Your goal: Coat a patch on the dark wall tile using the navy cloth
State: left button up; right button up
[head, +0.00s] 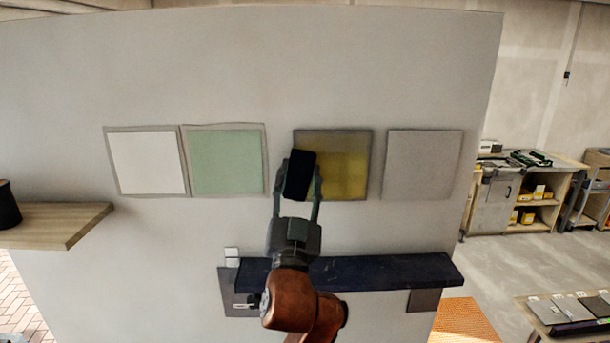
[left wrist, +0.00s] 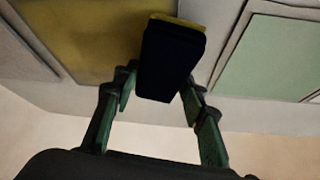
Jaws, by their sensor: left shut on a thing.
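My left gripper (head: 299,168) is shut on the navy cloth (head: 299,182), a dark, nearly black block-like pad held between its fingers. In the left wrist view the cloth (left wrist: 170,62) shows a yellow edge at its far end, and the fingers (left wrist: 158,88) grip its sides. The cloth is at the left edge of the wall tile (head: 346,166), which has a dark border and an uneven yellow-olive surface. The tile also shows in the left wrist view (left wrist: 85,35). Whether the cloth touches it is unclear. The cloth hides the tile's left side. My right gripper is out of view.
White (head: 147,163), green (head: 227,162) and grey (head: 422,164) tiles hang on the same wall. A dark navy shelf (head: 395,272) lies below, partly behind my arm. A wooden shelf (head: 50,222) juts out at left. The wall around the tiles is clear.

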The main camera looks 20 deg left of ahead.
pick_arm(q)
jog(key=shift+r+p, duration=0.8)
jog(key=shift+r, duration=0.35)
jog(key=shift+w+d+f+b, duration=0.1)
jog(key=shift+w+d+b, duration=0.05)
jog(key=shift+d, duration=0.35)
jog(key=shift+w+d+f+b, duration=0.1)
jog(key=shift+w+d+b, duration=0.05)
jog(key=shift+d, duration=0.3)
jog(key=shift+w+d+r+b, duration=0.1)
jog(key=shift+w+d+b, duration=0.45)
jog(key=shift+d, duration=1.45)
jog(key=shift+w+d+f+b, duration=0.1)
jog(key=shift+w+d+b, duration=0.4)
jog(key=shift+d, duration=1.5)
jog(key=shift+w+d+r+b, duration=0.1)
jog(key=shift+w+d+b, duration=0.45)
jog(key=shift+d, duration=1.45)
jog(key=shift+w+r+p, duration=0.1)
jog(key=shift+r+p, duration=0.95)
jog(key=shift+r, duration=0.2)
jog(key=shift+s+a, duration=0.2)
jog(key=shift+a, duration=0.65)
jog(key=shift+s+a+p, duration=0.25)
jog(key=shift+a, duration=0.65)
jog(key=shift+s+a+p, duration=0.2)
jog(key=shift+s+a, duration=0.05)
jog(key=shift+a, duration=0.65)
jog(key=shift+s+a+p, duration=0.25)
jog(key=shift+a, duration=0.65)
